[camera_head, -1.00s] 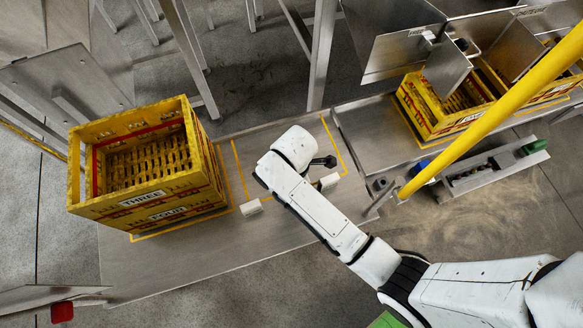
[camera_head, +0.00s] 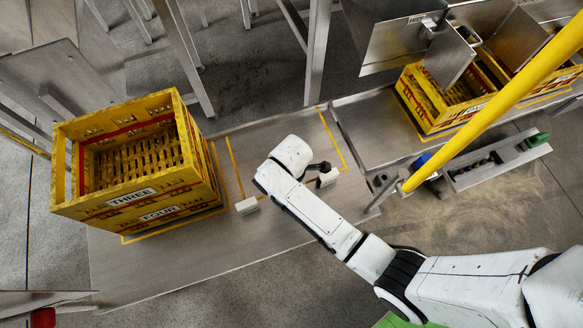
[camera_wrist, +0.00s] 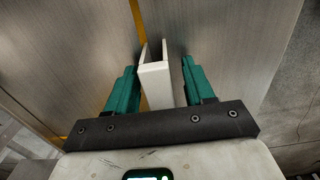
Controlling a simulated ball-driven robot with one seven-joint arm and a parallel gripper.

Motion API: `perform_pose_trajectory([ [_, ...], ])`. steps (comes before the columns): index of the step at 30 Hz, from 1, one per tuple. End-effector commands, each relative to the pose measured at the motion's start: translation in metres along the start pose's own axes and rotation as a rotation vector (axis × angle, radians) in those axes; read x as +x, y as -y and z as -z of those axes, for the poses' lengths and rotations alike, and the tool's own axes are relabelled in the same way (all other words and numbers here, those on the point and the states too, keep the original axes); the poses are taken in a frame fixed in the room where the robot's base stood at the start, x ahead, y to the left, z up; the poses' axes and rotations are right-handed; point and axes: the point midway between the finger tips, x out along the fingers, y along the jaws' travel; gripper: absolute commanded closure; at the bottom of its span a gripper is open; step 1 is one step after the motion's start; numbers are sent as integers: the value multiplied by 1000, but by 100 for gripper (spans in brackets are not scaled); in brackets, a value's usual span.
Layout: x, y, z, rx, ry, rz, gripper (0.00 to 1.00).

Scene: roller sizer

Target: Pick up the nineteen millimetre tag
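Two small white blocks stand on the steel bench (camera_head: 180,268): a left block (camera_head: 247,205) and a right block (camera_head: 327,177). No size marking is readable on either, so I cannot tell which is the nineteen millimetre tag. My gripper (camera_head: 318,167) is low over the bench beside the right block, partly hidden by my wrist. In the wrist view, a white U-shaped channel piece (camera_wrist: 156,88), which appears to be the right block, stands between the green fingers of my gripper (camera_wrist: 159,66). The fingers are open, with a narrow gap on each side of it.
Yellow crates stacked and labelled THREE and FOUR (camera_head: 145,205) stand at the bench's left. More yellow crates (camera_head: 440,118) stand at the upper right beneath steel plates. A yellow pole (camera_head: 490,108) slants across the right. The bench around the blocks is mostly clear.

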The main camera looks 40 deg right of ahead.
Motion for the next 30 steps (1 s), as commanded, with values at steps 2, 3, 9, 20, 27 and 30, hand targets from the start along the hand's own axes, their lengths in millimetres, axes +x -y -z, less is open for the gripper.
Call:
perform_pose_trajectory([
  [2, 0, 0, 0, 0, 0, 0, 55],
  [3, 0, 0, 0, 0, 0, 0, 59],
  [9, 0, 0, 0, 0, 0, 0, 78],
  [20, 0, 0, 0, 0, 0, 0, 99],
  [27, -18, 0, 0, 0, -1, -2, 99],
  [30, -38, -1, 0, 0, -1, -3, 99],
])
